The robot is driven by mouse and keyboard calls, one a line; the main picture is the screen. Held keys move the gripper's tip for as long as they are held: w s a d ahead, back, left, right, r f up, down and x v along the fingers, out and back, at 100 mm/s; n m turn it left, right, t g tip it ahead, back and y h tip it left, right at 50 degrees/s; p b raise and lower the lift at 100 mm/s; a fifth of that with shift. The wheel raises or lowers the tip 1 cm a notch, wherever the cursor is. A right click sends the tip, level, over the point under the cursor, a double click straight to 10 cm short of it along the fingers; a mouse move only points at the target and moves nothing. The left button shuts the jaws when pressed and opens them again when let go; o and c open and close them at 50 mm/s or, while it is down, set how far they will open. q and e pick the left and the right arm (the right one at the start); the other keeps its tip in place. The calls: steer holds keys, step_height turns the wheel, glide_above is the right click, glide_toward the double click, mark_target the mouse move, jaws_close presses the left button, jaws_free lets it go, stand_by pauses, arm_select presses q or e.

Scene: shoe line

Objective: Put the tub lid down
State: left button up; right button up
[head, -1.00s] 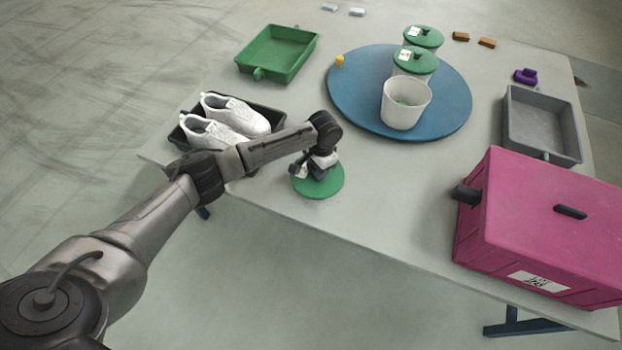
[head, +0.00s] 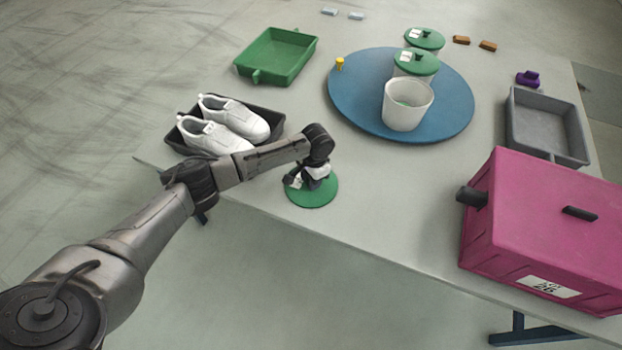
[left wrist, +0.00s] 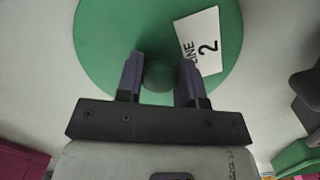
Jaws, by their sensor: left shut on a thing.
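The green tub lid (head: 318,196) is round and lies flat and level at the table's front edge, left of centre. My left gripper (head: 311,181) is over it, shut on its knob. In the left wrist view the knob (left wrist: 158,76) is between the two fingers, and a white label (left wrist: 200,42) with a "2" is on the lid. I cannot tell whether the lid touches the table. An open white tub (head: 407,108) stands on the blue round board (head: 350,112). My right gripper is not in view.
White shoes (head: 225,125) lie in a black tray left of the lid. Two lidded tubs (head: 416,64) stand behind the open tub. A pink box (head: 545,220) and grey tray (head: 545,125) are on the right; a green tray (head: 276,52) is behind. The table (head: 400,190) between lid and box is clear.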

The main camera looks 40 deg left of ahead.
arm_select(q)
steer(key=shift+f, duration=0.1)
steer(key=o, duration=0.9)
